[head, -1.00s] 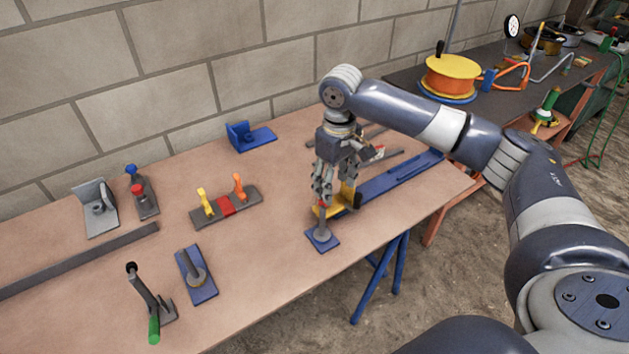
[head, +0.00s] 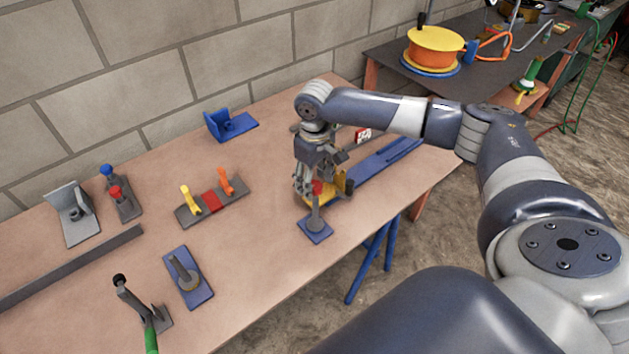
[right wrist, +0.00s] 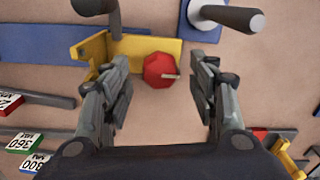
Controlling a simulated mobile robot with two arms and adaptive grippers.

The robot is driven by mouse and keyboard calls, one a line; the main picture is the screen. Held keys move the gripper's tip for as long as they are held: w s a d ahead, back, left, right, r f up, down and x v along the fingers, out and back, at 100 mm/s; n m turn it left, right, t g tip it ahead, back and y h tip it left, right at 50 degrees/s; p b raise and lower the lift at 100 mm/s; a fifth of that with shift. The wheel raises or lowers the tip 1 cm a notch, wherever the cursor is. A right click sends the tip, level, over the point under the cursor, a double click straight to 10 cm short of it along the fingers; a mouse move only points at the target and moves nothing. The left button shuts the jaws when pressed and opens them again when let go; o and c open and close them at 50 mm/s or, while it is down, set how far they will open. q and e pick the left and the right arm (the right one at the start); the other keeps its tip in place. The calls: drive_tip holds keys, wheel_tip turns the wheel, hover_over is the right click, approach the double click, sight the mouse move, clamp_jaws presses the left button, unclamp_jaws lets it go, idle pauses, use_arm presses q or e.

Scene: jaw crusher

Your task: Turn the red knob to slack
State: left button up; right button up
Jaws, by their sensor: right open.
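The red knob (right wrist: 160,70) is a faceted round knob with a pale pointer on its right side, in front of a yellow bracket (right wrist: 150,48) in the right wrist view. In the head view a small red part of the knob (head: 317,187) shows beside my fingers. My right gripper (right wrist: 163,88) is open, with one finger on each side of the knob and a visible gap to each. In the head view my right gripper (head: 307,187) points down at the yellow bracket and hides part of it. My left gripper is not in view.
A grey post on a blue plate (head: 315,229) stands close in front of the gripper. A long blue rail (head: 385,160) runs behind it. A bar with yellow and orange toggles (head: 212,201) lies to the left. Table between them is clear.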

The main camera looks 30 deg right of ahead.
drive_tip(key=shift+s+f, duration=0.1)
drive_tip(key=shift+f, duration=0.4)
drive_tip(key=shift+c, duration=0.4)
drive_tip(key=c, duration=0.9)
drive_tip(key=shift+c, duration=0.5)
drive_tip(key=shift+r+n+p, duration=0.2)
drive_tip(key=shift+n+p, duration=0.3)
drive_tip(key=shift+p, duration=0.25)
drive_tip(key=n+p, duration=0.4)
drive_tip(key=shift+n+p, duration=0.8)
drive_tip(key=shift+p, duration=0.1)
drive_tip(key=n+p, duration=0.1)
drive_tip(key=n, duration=0.1)
drive_tip(key=shift+n, duration=0.4)
drive_tip(key=n+p, duration=0.1)
drive_tip(key=n, duration=0.1)
drive_tip(key=shift+n, duration=0.3)
drive_tip(key=n, duration=0.2)
drive_tip(key=shift+f+n+p, duration=0.1)
drive_tip(key=shift+n+p, duration=0.3)
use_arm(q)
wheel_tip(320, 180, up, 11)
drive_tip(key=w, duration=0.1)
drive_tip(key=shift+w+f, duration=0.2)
use_arm(e)
drive_tip(key=shift+n, duration=1.5)
